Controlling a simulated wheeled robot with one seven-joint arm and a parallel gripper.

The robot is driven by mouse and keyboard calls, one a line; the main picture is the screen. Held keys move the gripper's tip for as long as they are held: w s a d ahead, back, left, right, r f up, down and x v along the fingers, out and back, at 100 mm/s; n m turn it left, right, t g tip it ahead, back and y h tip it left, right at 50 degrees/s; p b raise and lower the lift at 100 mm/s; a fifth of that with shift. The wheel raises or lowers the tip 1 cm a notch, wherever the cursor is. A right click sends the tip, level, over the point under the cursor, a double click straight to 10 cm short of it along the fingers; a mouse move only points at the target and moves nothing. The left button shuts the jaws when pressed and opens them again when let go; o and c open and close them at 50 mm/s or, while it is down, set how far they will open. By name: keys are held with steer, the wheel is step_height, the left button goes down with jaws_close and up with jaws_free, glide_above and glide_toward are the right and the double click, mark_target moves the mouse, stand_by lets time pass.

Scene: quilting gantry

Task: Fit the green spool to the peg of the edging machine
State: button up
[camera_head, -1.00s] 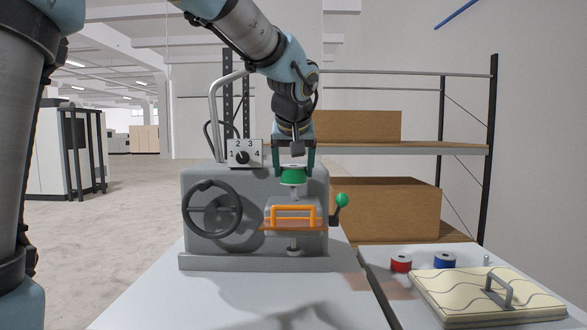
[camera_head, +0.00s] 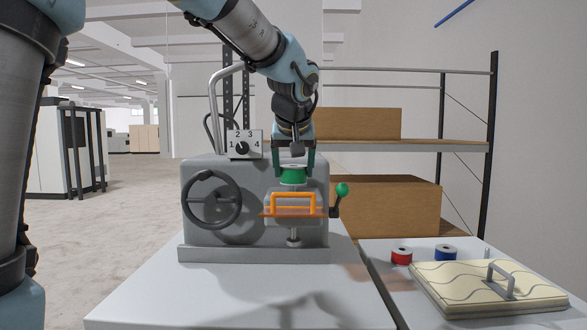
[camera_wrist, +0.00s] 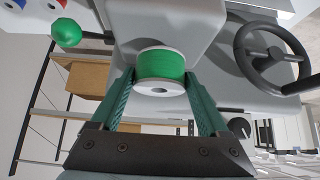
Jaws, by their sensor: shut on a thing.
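The green spool (camera_head: 293,175) with white flanges is upright between the fingers of my gripper (camera_head: 294,168), which is shut on it. The wrist view shows the spool (camera_wrist: 160,66) between both fingertips (camera_wrist: 160,80), with a small hole in its near flange. The grey edging machine (camera_head: 230,235) stands on the table. The spool is directly above the machine's front head, behind the top of the orange handle (camera_head: 293,196). The peg is hidden under the spool, and I cannot tell whether it is inside the bore.
The machine has a black handwheel (camera_head: 211,200), a numbered dial (camera_head: 243,145) and a green-knobbed lever (camera_head: 341,190). A red spool (camera_head: 401,256), a blue spool (camera_head: 445,253) and a quilted pad with a handle (camera_head: 480,290) lie on the right table. The table front is clear.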

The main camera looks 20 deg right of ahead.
steer(key=shift+f+b, duration=0.85)
steer(key=shift+f, duration=0.1)
steer(key=o, duration=1.4)
steer(key=b+v, duration=0.1)
steer(key=v, duration=1)
steer(key=shift+b, duration=0.3)
